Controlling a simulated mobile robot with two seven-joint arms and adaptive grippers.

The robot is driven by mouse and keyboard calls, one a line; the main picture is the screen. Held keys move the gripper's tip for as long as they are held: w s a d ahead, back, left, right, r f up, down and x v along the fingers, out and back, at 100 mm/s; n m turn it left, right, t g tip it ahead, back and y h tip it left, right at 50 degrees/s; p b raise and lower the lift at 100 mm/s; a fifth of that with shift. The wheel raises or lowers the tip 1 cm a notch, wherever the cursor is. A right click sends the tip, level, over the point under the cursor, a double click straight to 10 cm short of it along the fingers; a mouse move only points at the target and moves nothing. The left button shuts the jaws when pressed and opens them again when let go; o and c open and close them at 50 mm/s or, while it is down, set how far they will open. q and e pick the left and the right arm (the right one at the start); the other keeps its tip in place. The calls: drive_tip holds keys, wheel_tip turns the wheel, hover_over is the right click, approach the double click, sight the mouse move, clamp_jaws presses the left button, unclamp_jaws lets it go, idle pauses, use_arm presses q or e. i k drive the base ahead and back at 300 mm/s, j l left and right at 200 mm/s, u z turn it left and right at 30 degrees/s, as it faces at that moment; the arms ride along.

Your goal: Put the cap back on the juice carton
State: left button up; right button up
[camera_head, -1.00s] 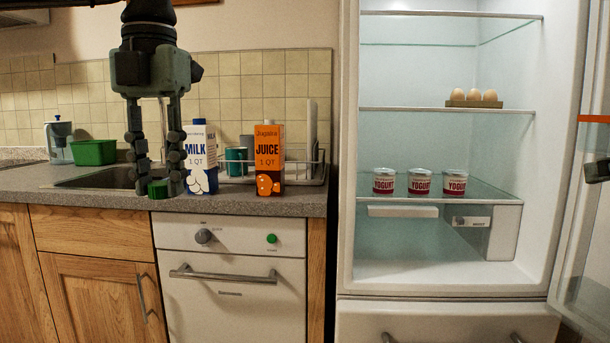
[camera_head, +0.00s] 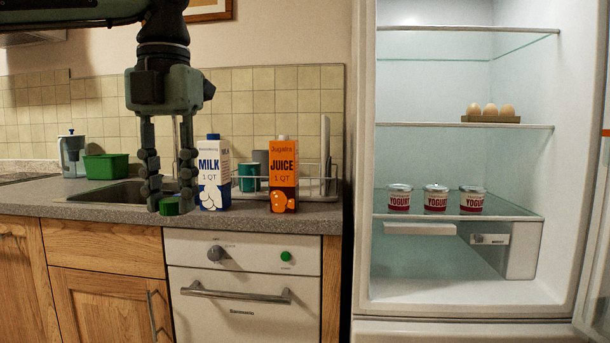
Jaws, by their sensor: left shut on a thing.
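My left gripper (camera_head: 170,198) points down in front of the sink at the counter's front edge. My right gripper is not in view.
A milk carton (camera_head: 213,176) with a blue cap stands between the gripper and the juice carton. A dish rack (camera_head: 322,187) with a teal mug (camera_head: 249,177) is behind the juice. A green tub (camera_head: 106,167) stands left. The open fridge (camera_head: 455,290) is at right.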

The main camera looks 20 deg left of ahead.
sight(283, 151)
drive_tip(key=i+j, duration=0.1)
drive_tip(key=j, duration=0.45)
drive_tip(key=i+j, duration=0.1)
drive_tip(key=j, duration=0.45)
drive_tip(key=i+j, duration=0.1)
drive_tip(key=j, duration=0.45)
drive_tip(key=i+j, duration=0.1)
drive_tip(key=j, duration=0.4)
drive_tip(key=i+j, duration=0.1)
drive_tip(key=j, duration=0.45)
drive_tip(key=i+j+z, duration=0.1)
drive_tip(key=j, duration=0.45)
